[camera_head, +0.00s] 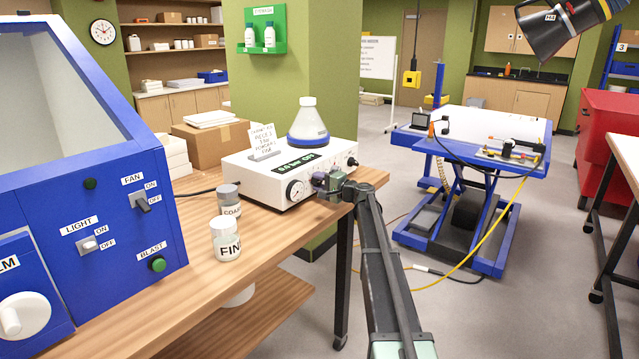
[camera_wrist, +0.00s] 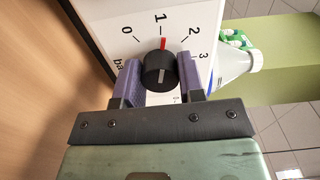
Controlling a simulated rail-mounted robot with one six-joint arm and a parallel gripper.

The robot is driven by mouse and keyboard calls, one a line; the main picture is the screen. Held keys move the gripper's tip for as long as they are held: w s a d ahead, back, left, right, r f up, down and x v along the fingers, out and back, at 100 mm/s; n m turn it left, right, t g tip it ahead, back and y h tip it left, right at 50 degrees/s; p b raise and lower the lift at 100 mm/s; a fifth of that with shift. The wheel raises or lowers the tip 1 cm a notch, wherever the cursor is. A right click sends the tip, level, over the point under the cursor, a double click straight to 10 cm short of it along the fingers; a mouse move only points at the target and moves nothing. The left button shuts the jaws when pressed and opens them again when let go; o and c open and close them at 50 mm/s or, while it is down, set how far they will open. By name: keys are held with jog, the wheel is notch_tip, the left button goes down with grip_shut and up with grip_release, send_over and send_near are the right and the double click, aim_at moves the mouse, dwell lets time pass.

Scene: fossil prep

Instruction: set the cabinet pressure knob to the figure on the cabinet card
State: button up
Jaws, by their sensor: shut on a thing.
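The pressure knob (camera_wrist: 160,72) is black and round, with a white line on its face. A red mark at its edge points close to the 1 on a dial numbered 0 to 3. My gripper (camera_wrist: 159,63) is shut on the knob, one purple finger on each side. In the head view my gripper (camera_head: 335,183) is at the right front of the white cabinet unit (camera_head: 240,177) and hides the knob. The card (camera_head: 263,141) stands on top of the unit; its handwriting is too small to read surely.
A gauge (camera_head: 296,190) and a green-lit display (camera_head: 301,163) are on the unit's front. A conical flask (camera_head: 308,121) stands on top. Labelled jars (camera_head: 226,239) stand on the wooden bench, left of my arm. A blue cabinet (camera_head: 110,215) is at the left.

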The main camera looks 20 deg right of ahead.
jog(key=m, duration=1)
jog(key=shift+m, duration=2.3)
jog(key=o, duration=0.9)
jog(key=v, duration=1.1)
jog(key=shift+r, duration=0.1)
